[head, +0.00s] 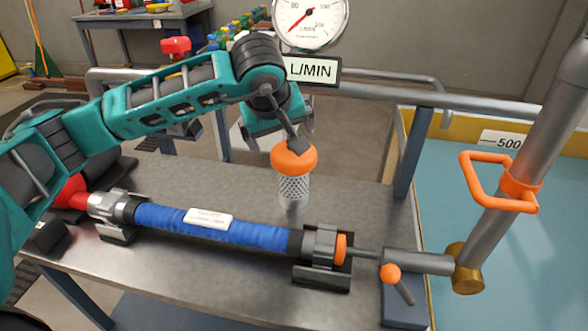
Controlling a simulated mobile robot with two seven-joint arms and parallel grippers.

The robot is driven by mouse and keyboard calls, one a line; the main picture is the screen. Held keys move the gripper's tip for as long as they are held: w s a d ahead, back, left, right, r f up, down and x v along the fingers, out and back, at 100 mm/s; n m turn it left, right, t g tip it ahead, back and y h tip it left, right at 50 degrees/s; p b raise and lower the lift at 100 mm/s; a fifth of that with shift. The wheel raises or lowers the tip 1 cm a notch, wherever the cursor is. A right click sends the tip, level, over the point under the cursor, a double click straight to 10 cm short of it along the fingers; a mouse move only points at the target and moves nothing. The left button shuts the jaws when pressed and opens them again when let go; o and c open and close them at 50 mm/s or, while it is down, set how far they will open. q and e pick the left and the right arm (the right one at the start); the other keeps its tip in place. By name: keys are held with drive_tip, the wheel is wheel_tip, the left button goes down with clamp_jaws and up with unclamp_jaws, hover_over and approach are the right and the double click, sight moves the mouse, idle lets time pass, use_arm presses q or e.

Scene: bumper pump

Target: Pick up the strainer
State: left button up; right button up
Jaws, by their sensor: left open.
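The strainer (293,187) is a grey metal mesh cylinder with a rounded orange cap and a narrower lower end. It is upright at the middle of the grey bench, behind the blue hose. My left gripper (288,140) is open and comes down from above onto the orange cap. One dark fingertip overlaps the top of the cap; the other is largely hidden. I cannot tell whether the fingers touch the cap. My right gripper does not show.
The bench (220,276) carries a blue hose (218,225) clamped in front of the strainer. A pipe with an orange handle (500,182) rises at the right beside a blue-green tank surface (550,260). A round gauge (310,18) and its L/MIN sign (312,70) stand behind.

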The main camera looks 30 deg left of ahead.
sight(285, 148)
use_arm(q)
drive_tip(key=x, duration=0.5)
drive_tip(key=shift+w+a, duration=0.15)
drive_tip(key=shift+w, duration=0.15)
drive_tip(key=shift+s, duration=0.1)
drive_tip(key=c, duration=1.5)
drive_tip(key=shift+r, duration=0.1)
